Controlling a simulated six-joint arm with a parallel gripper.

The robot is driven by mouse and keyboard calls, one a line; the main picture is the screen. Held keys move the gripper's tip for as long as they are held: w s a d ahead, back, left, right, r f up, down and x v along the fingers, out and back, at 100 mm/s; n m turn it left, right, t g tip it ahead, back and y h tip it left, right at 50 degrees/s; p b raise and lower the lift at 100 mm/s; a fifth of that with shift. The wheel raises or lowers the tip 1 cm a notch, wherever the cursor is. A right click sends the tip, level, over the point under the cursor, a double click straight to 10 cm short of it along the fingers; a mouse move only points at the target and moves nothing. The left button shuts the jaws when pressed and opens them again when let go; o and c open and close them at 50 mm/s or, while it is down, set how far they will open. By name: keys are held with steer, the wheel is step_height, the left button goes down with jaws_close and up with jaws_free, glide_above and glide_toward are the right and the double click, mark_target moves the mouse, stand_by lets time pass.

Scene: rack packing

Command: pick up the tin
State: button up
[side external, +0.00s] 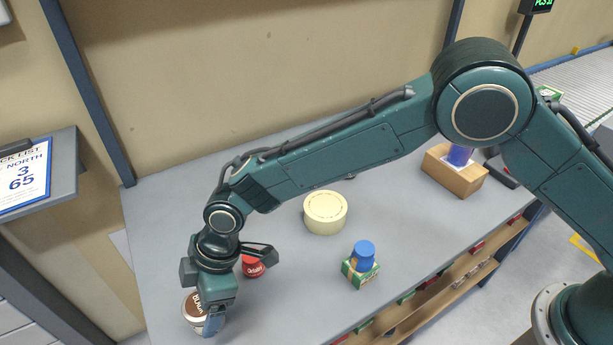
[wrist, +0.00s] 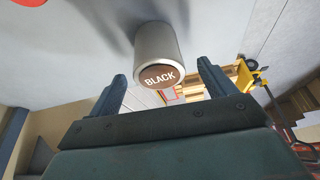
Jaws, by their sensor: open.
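The tin (side external: 191,312) is a pale grey cylinder with a brown lid marked BLACK. It stands on the bench near the left front corner, partly hidden by my gripper (side external: 213,320) in the side view. In the wrist view the tin (wrist: 156,45) shows between and beyond my two fingertips (wrist: 163,76), with a gap on each side. My gripper is open and empty, low beside the tin. Whether a finger touches it cannot be told.
A red can (side external: 253,267) stands close to my gripper. A cream round tub (side external: 325,214), a blue-capped item (side external: 363,254) on a green box (side external: 360,275) and a cardboard box (side external: 453,180) stand further right. Grey bench (side external: 165,225) is clear behind the tin.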

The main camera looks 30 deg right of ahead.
mark_target(199, 312)
steer(key=shift+x, duration=2.2)
steer(key=shift+w+d, duration=0.1)
steer(key=shift+c, duration=0.2)
steer(key=c, duration=1.1)
